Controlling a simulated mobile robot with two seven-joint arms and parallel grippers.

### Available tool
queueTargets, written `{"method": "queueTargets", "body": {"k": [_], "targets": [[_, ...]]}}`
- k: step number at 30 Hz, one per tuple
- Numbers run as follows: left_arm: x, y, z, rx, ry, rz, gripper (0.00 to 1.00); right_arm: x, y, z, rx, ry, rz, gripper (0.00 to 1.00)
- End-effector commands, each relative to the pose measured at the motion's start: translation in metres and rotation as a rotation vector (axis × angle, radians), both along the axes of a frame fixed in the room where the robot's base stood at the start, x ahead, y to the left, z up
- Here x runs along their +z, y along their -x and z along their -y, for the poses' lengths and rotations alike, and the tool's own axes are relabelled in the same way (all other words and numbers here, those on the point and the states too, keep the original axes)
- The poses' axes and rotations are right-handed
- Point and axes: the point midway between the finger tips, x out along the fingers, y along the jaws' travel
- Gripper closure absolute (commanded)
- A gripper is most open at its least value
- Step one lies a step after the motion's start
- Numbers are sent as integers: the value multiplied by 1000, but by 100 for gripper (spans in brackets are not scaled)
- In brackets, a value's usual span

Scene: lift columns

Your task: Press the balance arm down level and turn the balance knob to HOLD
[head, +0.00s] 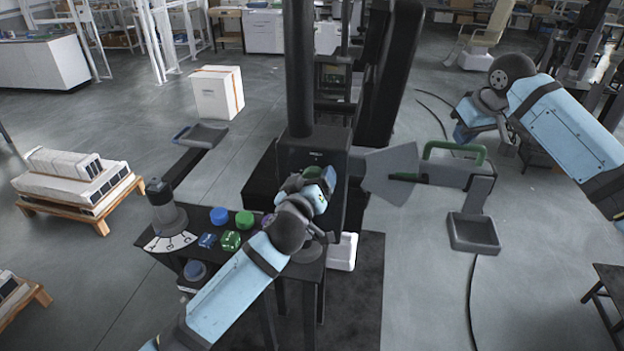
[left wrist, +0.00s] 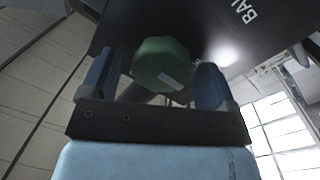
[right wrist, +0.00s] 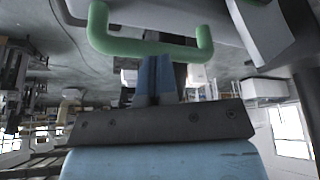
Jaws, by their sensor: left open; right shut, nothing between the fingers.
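The grey balance arm (head: 445,175) reaches right from the dark column housing, past a fan-shaped plate (head: 392,172). A green handle (head: 455,147) stands on it. My right gripper (head: 463,132) is shut and empty close to the handle. In the right wrist view the handle (right wrist: 150,46) crosses in front of the shut fingers (right wrist: 157,80); I cannot tell whether they touch. The green balance knob (left wrist: 161,63) sits between the open fingers of my left gripper (left wrist: 155,85), with a gap showing on the left. My left gripper (head: 328,180) mostly hides the knob in the head view.
A grey tray (head: 473,232) hangs below the balance arm's right end. A white box (head: 217,93) stands behind. Open floor lies right of the tray.

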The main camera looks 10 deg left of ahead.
Motion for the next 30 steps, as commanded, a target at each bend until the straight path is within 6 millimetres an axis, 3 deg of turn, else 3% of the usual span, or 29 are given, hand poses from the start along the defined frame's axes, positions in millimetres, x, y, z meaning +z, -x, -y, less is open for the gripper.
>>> {"method": "queueTargets", "body": {"k": [9, 16, 30], "targets": [[-1, -3, 0, 0, -1, -1, 19, -3, 0, 0, 0, 2, -3, 100], [-1, -3, 0, 0, 0, -1, 67, -3, 0, 0, 0, 2, -3, 100], [0, -3, 1, -1, -91, 0, 67, -3, 0, 0, 0, 1, -3, 100]]}}
